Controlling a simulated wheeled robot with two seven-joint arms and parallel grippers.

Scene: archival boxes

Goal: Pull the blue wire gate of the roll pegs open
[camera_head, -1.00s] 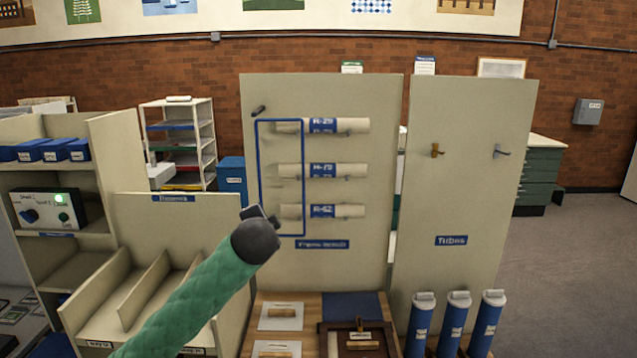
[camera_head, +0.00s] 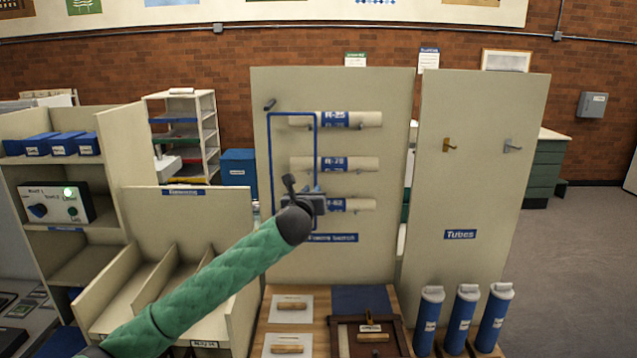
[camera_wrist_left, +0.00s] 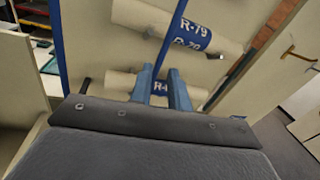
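The blue wire gate (camera_head: 294,114) is a thin upright rectangle in front of the left part of the roll pegs on the cream board. Its right bar (camera_head: 317,150) runs down to my left gripper (camera_head: 312,192). In the left wrist view, the two blue fingertips of the gripper (camera_wrist_left: 161,75) stand a little apart, and the gate's bar (camera_wrist_left: 172,33) passes down toward the gap between them. I cannot tell whether they touch it. Three cream rolls with blue labels lie on the pegs: the top (camera_head: 365,119), middle (camera_head: 365,164) and bottom roll (camera_head: 362,205). My right gripper is out of view.
A second board (camera_head: 480,180) with two hooks stands at the right, above several blue tubes (camera_head: 465,318). A cream divided shelf (camera_head: 185,215) stands at the left, below my left arm's height. A wooden bench (camera_head: 268,318) with trays lies below the board.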

